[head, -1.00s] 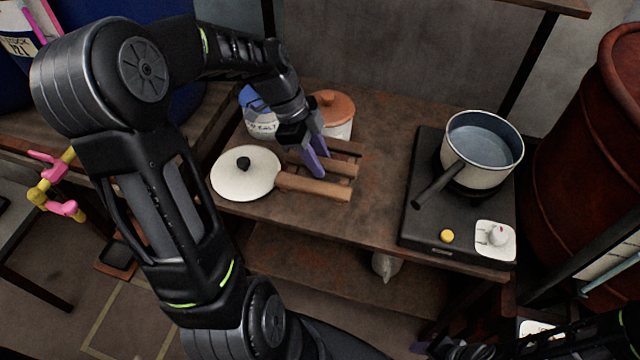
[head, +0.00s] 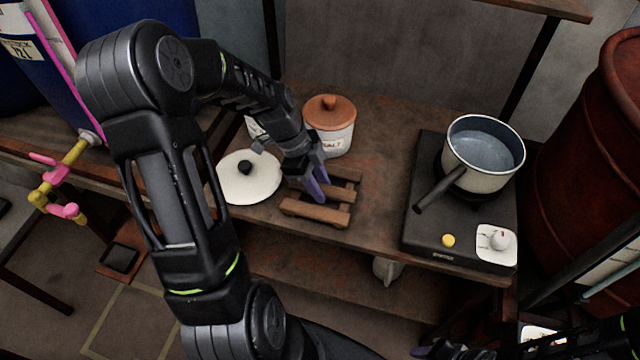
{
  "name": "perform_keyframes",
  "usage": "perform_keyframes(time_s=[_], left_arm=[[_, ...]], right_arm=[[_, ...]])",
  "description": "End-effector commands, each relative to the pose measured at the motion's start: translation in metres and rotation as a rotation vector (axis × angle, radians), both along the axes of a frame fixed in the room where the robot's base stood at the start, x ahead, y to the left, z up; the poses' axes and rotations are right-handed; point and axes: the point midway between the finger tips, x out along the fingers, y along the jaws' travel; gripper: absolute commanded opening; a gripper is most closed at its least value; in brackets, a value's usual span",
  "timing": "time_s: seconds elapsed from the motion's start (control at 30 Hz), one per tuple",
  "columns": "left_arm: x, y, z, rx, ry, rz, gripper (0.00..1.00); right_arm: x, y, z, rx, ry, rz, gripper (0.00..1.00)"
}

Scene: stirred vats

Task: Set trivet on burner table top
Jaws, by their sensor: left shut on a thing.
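The trivet (head: 315,211) is a brown wooden slatted piece at the middle of the head view. My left gripper (head: 317,187) is shut on it from above, with its purple fingers at the slats. The trivet is over the front part of the brown burner table top (head: 375,190), right of the white lid. I cannot tell whether it touches the table or hangs just above it. My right gripper (head: 435,350) shows only in part at the bottom edge, and its jaws are unclear.
A white lid (head: 262,182) with a black knob lies left of the trivet. A salt jar (head: 330,138) with a terracotta lid stands behind. A black burner (head: 425,225) with a pot (head: 483,170) stands right. Bare table lies between trivet and burner.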

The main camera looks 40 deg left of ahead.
Motion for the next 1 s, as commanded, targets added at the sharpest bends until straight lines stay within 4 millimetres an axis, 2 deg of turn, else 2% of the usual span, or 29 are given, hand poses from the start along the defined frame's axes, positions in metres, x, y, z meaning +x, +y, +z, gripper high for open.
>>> perform_keyframes(time_s=[0.27,0.3,0.53,0.83,1.0], left_arm=[[0.0,0.0,-0.003,0.0,-0.001,0.0,0.0],[0.0,0.0,-0.002,0.0,-0.001,0.0,0.32],[0.0,0.0,-0.001,0.0,0.0,0.0,0.51],[0.0,0.0,0.0,0.0,0.0,0.0,0.52],[0.0,0.004,0.01,0.002,-0.002,0.001,0.52]], right_arm=[[0.0,0.0,-0.004,0.0,0.0,0.0,0.36],[0.0,0.0,-0.003,0.0,0.0,0.0,0.36],[0.0,0.0,-0.002,0.0,0.0,0.0,0.36],[0.0,0.0,-0.001,0.0,0.0,0.0,0.36],[0.0,0.0,0.0,0.0,0.0,0.0,0.36]])
